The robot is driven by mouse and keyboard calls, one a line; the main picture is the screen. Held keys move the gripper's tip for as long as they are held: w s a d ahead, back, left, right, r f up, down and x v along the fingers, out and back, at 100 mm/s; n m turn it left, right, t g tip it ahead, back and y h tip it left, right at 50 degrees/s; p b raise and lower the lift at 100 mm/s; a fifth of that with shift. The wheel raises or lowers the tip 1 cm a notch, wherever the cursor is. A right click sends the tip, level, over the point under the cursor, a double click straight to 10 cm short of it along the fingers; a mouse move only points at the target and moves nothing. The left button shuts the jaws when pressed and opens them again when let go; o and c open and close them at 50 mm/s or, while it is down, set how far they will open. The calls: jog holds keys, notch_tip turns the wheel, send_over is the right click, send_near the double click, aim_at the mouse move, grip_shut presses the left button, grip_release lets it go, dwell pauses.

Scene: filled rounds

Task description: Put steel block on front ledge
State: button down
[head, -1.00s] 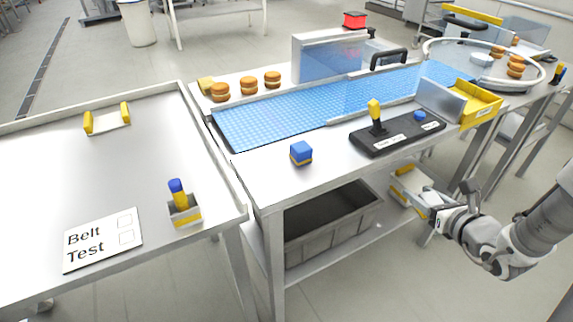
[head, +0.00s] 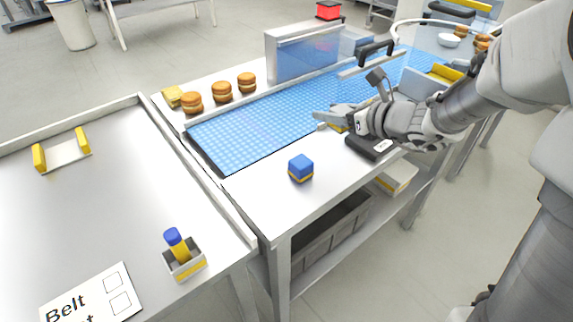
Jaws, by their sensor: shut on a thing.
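My gripper (head: 334,121) is over the front part of the blue belt, seen from the side, with its fingers pointing left. It is shut on a small piece with a yellow part (head: 338,128), mostly hidden by the fingers; I take it for the steel block, but its shape is not clear. The front ledge (head: 262,200) is the bare pale strip along the near side of the belt. A blue block with a yellow base (head: 301,168) stands on this ledge, left of and nearer than my gripper, apart from it.
The control box (head: 368,148) on the ledge is partly hidden by my arm. Several round burger-like items (head: 222,92) line the far ledge. A clear-sided guard (head: 305,52) spans the belt. The left table holds a small tray (head: 185,262) with a blue-topped piece. The ledge's left end is clear.

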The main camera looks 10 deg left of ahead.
aim_at(321, 151)
jog(key=shift+w+a+r, duration=0.3)
jog(key=shift+w+a, duration=0.05)
jog(key=shift+a, duration=0.3)
notch_tip(321, 151, down, 10)
jog(key=b, duration=0.3)
jog(key=shift+r+b, duration=0.25)
jog(key=shift+b, duration=0.05)
jog(key=shift+f, duration=0.2)
jog(key=shift+c, duration=1.4)
grip_release()
